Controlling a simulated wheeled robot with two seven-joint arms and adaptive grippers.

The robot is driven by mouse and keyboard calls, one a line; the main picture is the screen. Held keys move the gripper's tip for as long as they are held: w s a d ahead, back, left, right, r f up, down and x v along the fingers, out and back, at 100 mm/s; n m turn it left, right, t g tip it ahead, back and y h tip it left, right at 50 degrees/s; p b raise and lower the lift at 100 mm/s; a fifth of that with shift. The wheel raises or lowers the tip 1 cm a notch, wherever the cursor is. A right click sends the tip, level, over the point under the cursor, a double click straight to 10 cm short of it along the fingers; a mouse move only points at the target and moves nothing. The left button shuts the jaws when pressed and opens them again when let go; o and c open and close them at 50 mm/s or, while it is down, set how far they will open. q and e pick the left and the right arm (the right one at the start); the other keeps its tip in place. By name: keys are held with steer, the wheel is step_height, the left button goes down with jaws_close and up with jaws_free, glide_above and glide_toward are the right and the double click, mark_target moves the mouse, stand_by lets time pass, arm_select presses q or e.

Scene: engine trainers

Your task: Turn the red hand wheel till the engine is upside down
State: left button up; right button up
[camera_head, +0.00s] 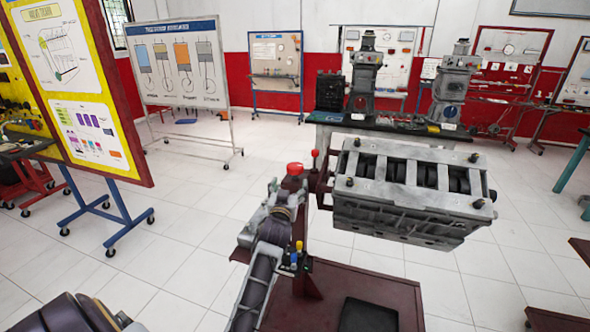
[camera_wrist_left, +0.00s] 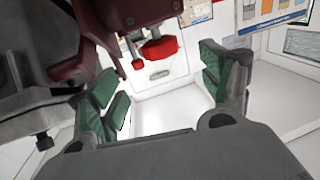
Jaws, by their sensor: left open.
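The grey engine block (camera_head: 413,190) hangs on a dark red stand (camera_head: 345,285), its row of openings facing up. Left of it is a red rounded piece that looks like the hand wheel (camera_head: 295,169), with a smaller red knob (camera_head: 315,154) beside it. My left gripper (camera_head: 281,192) is just in front of the wheel. In the left wrist view its green-padded fingers (camera_wrist_left: 168,88) are spread apart with nothing between them. There the red wheel (camera_wrist_left: 161,48) and small knob (camera_wrist_left: 138,64) show beyond the fingers, apart from them. My right gripper does not show.
A dark table (camera_head: 390,124) with engine models stands behind the engine. A yellow-framed board (camera_head: 95,100) on blue legs is at left, and a white poster stand (camera_head: 180,62) behind it. White tiled floor lies clear between them.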

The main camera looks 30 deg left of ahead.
mark_target(294, 172)
arm_select(q)
steer(key=shift+x, duration=2.35)
steer(key=shift+p+x, duration=0.3)
steer(key=shift+x, duration=3.9)
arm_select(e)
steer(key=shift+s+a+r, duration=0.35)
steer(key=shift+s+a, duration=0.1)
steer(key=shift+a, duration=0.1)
arm_select(q)
steer(key=shift+d, duration=0.1)
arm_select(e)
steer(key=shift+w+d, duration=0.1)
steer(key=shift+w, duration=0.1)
